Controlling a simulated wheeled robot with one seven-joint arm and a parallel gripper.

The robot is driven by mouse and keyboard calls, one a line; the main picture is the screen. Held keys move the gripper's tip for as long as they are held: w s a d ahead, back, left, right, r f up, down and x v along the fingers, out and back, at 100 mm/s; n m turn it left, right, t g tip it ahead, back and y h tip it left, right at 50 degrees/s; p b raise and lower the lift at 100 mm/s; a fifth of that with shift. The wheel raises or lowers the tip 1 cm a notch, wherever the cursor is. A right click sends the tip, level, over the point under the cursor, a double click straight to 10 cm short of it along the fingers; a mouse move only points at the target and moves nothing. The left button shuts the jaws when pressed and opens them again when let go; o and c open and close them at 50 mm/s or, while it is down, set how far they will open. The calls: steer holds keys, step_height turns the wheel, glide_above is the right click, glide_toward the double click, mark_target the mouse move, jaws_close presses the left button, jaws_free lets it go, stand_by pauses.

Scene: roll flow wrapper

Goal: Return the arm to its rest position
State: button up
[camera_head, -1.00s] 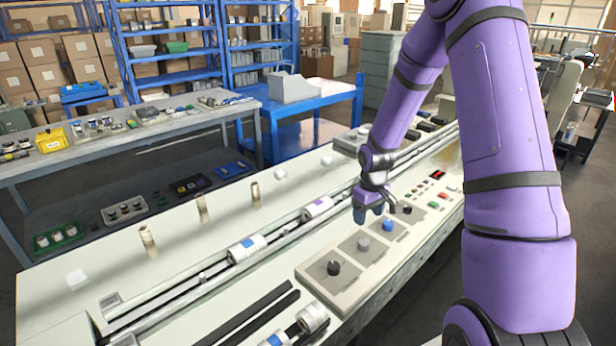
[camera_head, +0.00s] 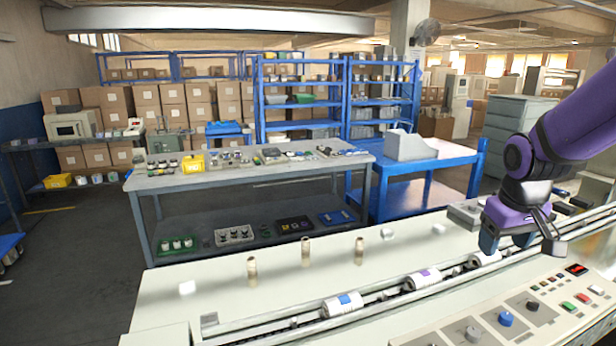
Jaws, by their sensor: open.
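My purple arm (camera_head: 580,120) comes in from the right edge. My gripper (camera_head: 522,240) hangs at its end with the fingers apart and nothing between them. It is above the right part of the wrapper machine (camera_head: 215,265), over the rail and near the control panel (camera_head: 450,336). The knobs and buttons stand clear of the fingers, lower down.
White rolls with coloured labels, such as this one (camera_head: 343,304), lie along the rail. Upright tan posts (camera_head: 305,251) stand behind it. A grey workbench (camera_head: 140,180) and a blue table (camera_head: 430,172) stand beyond. Floor at the left (camera_head: 70,270) is open.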

steer(key=s+a+r+t, duration=0.1)
steer(key=s+a+r, duration=0.2)
steer(key=s, duration=0.6)
steer(key=s+a+r+m+t+y, duration=0.1)
steer(key=s+a+r, duration=0.2)
steer(key=s+r, duration=0.5)
steer(key=shift+s+t, duration=0.4)
steer(key=shift+s, duration=0.35)
